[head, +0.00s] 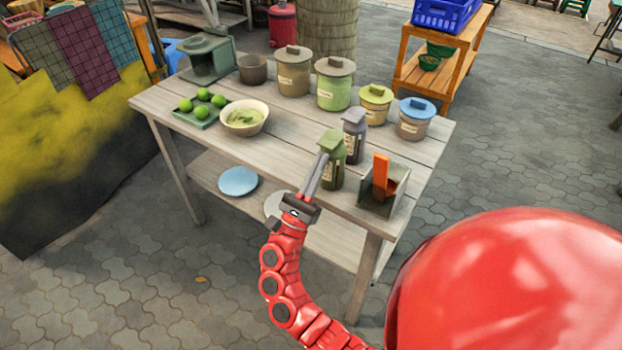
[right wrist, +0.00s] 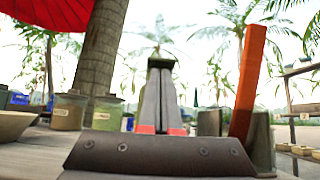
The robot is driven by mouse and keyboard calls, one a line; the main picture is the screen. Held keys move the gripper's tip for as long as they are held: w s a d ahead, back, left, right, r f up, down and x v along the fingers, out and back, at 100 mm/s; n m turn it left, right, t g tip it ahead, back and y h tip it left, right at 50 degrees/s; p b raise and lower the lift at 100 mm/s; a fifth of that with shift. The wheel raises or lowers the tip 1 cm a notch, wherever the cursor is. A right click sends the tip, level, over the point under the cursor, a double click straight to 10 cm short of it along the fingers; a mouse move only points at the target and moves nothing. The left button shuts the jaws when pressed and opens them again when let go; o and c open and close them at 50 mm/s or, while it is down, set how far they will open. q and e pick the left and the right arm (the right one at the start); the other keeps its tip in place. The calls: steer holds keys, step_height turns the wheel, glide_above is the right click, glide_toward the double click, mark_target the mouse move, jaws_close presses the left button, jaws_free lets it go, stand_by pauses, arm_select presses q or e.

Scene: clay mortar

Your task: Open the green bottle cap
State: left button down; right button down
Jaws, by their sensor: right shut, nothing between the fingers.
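The green bottle (head: 331,172) stands upright near the front edge of the wooden table, its green cap (head: 332,139) on top. My right gripper (head: 322,157) is shut and empty, its fingers pointing up at the left side of the bottle, near the cap. I cannot tell whether the tips touch it. In the right wrist view, the closed fingers (right wrist: 159,75) hide most of the bottle, and its dark green cap (right wrist: 161,61) shows just above the tips. My left gripper is not in view.
A grey-capped bottle (head: 353,139) stands close behind the green one. A box with an upright orange piece (head: 380,176) is to its right. Several lidded jars, a bowl (head: 244,118) and a plate of green fruit (head: 196,113) stand farther back on the table (head: 290,140).

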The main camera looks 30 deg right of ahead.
steer(key=shift+w+d+r, duration=0.15)
steer(key=shift+d+r, duration=0.15)
steer(key=shift+g, duration=0.3)
